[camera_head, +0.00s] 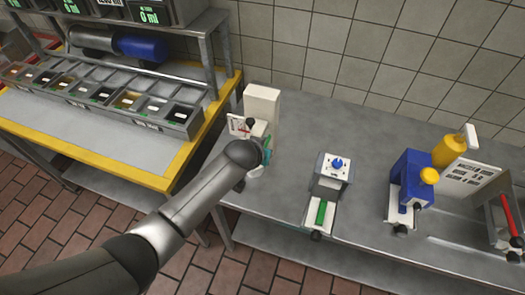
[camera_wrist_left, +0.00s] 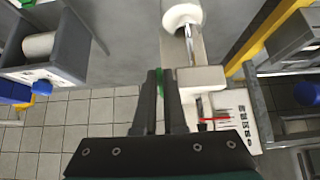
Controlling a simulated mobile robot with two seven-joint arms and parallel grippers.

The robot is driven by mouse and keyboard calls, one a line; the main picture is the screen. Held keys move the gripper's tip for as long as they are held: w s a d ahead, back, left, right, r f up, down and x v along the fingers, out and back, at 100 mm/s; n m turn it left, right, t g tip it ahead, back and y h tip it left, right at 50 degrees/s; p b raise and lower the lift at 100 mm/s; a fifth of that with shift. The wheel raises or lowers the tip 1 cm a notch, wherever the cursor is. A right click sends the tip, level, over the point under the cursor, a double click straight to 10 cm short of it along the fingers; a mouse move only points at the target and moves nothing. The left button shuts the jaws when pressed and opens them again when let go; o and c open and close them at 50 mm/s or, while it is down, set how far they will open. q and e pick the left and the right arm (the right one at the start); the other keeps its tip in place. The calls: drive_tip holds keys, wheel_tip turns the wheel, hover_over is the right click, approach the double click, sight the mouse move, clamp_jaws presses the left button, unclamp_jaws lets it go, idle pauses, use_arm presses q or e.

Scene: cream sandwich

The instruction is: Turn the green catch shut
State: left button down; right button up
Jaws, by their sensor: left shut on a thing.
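A white machine (camera_head: 262,103) stands at the left end of the steel counter, a small card with a red needle on its left side. In the wrist view its pale body (camera_wrist_left: 205,78) is to the right of my fingers, with a round white part at the top. My left gripper (camera_head: 266,150) is at the front of this machine and mostly hidden behind my own arm. In the wrist view the left gripper (camera_wrist_left: 160,74) is shut on the green catch (camera_wrist_left: 160,82), of which a thin strip shows between the fingers. The catch's exact angle cannot be told.
A grey device (camera_head: 331,172) with a blue knob and a green bar stands to the right. Beyond it are a blue machine (camera_head: 412,180) and a yellow bottle (camera_head: 450,152). A yellow-edged table (camera_head: 190,155) with ingredient bins (camera_head: 100,97) is on the left. Counter between devices is clear.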

idle(0.3)
use_arm(q)
drive_tip(key=c, duration=1)
unclamp_jaws()
drive_tip(key=shift+r, duration=0.1)
drive_tip(key=shift+w+a, duration=0.1)
drive_tip(key=shift+r, duration=0.1)
